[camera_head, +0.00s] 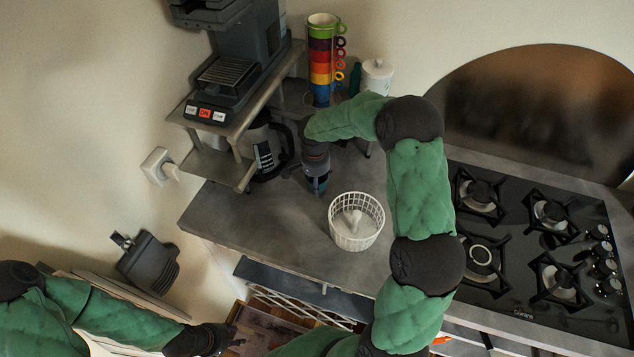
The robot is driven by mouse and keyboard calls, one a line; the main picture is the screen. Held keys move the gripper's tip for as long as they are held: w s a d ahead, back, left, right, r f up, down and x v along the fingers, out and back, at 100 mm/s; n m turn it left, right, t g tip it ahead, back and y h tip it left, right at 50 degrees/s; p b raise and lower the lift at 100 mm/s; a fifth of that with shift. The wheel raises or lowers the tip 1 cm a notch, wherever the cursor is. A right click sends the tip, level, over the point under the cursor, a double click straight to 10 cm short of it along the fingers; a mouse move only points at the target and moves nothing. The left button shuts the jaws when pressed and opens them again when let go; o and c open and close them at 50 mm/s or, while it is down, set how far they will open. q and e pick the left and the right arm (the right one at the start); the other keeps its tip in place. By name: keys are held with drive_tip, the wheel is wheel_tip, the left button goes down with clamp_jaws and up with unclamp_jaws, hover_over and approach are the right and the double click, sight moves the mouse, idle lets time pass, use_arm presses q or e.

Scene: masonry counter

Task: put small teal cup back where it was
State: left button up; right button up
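I cannot make out the small teal cup for certain. My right arm reaches over the counter (245,222), and its gripper (317,187) points down beside the coffee pot. A small dark bluish patch shows at its lower end; I cannot tell whether this is a held cup or part of the gripper. Its fingers are hidden behind the wrist. My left gripper (228,338) is low at the bottom left, in front of the counter and away from everything on it. Its fingers are too small and dark to read.
A stack of coloured mugs (321,62) and a white canister (376,76) stand behind my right arm. The coffee pot (267,150) is under the shelf that bears the coffee machine (240,60). A white basket (356,236) stands near the front edge; the gas hob (530,240) is right.

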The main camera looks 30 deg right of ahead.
drive_tip(key=shift+f, duration=0.3)
drive_tip(key=shift+f, duration=0.2)
drive_tip(key=o, duration=1.3)
drive_tip(key=shift+c, duration=0.2)
drive_tip(key=shift+r, duration=0.2)
wheel_tip(320, 180, up, 12)
drive_tip(key=p, duration=0.1)
drive_tip(key=shift+s+a+p, duration=0.15)
drive_tip(key=shift+a+p, duration=0.2)
drive_tip(key=shift+a, duration=0.05)
